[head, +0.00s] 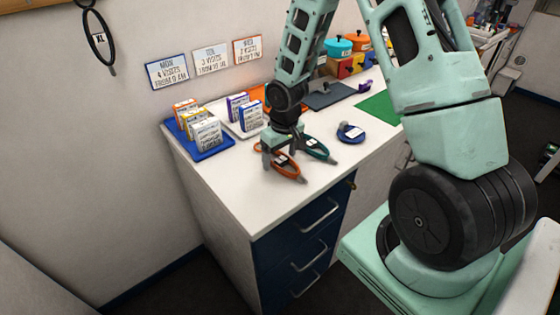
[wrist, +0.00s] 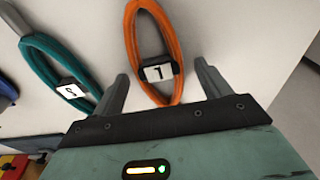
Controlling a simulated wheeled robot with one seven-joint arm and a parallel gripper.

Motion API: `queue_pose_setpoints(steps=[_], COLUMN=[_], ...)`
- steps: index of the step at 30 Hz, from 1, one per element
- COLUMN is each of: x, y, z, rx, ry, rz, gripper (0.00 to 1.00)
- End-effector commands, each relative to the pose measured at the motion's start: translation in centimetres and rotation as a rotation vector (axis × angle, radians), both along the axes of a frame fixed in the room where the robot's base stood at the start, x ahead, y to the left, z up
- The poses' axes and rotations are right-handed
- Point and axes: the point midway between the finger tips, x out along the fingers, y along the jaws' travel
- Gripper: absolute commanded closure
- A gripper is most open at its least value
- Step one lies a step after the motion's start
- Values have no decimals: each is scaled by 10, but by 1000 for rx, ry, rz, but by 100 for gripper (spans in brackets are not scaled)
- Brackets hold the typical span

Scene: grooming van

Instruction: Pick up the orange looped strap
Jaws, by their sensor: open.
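The orange looped strap (head: 283,174) lies on the white counter top near its front edge. In the wrist view the orange strap (wrist: 177,40) is a long loop with a dark clip and a white label reading "L" or "7"; I cannot tell which. My gripper (wrist: 161,74) is open, with one finger on each side of the strap's labelled end. In the head view my gripper (head: 283,160) points down over the strap and hides part of it. I cannot tell whether the fingers touch the strap or the counter.
A teal looped strap (head: 320,149) lies just right of the orange one, close to a finger. A blue coiled strap (head: 351,133) lies further right. A blue tray (head: 208,153) with small boxes stands left. The white counter top (head: 235,185) is bare at the front left.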

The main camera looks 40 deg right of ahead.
Motion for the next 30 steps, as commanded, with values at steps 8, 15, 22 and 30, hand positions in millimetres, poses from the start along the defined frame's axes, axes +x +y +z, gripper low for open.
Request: queue_pose_setpoints(steps=[8,15,22,30], x=[0,0,1,2], y=[0,0,0,-1], z=[-1,-1,3,48], rx=[0,0,-1,-1], ry=[-1,-1,-2,-7], rz=[0,0,-1,-3], gripper=[35,75,75,75])
